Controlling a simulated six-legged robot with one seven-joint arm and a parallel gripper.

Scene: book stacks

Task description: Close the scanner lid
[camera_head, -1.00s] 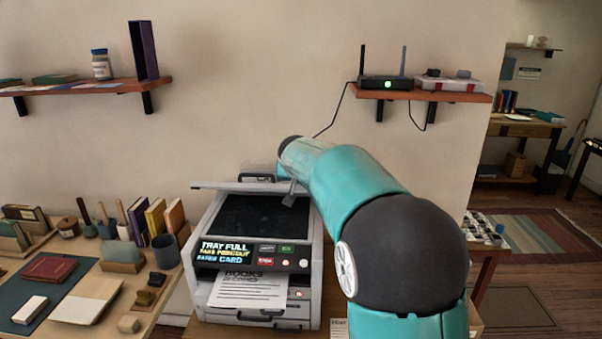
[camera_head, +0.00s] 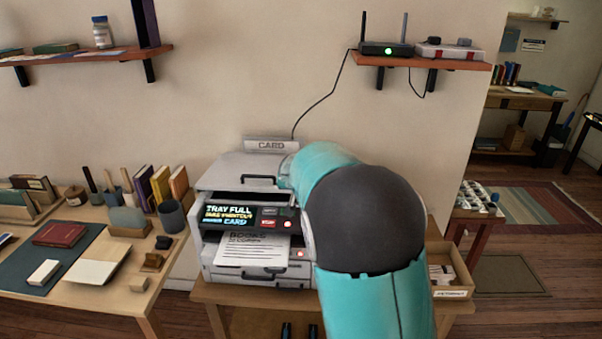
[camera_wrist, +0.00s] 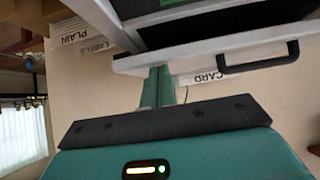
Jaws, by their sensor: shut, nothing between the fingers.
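The grey scanner (camera_head: 210,245) stands on a wooden table, with a lit display panel across its front. Its light grey lid (camera_head: 235,168) lies down over the top, with a dark handle at its front edge. A small gap under the lid cannot be ruled out. In the wrist view, a pale edge with the dark handle, which looks like the lid (camera_wrist: 225,57), runs across the upper right. My gripper (camera_wrist: 157,88) is shut and empty, near that edge; contact cannot be told. In the head view my arm hides the gripper at the lid's right side.
A printed sheet (camera_head: 253,250) sticks out below the panel. A CARD sign (camera_head: 271,145) is behind the scanner. A wooden tray (camera_head: 450,280) is to its right. A desk (camera_head: 120,300) with books and tools is left. A shelf (camera_head: 420,62) with a router is above.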

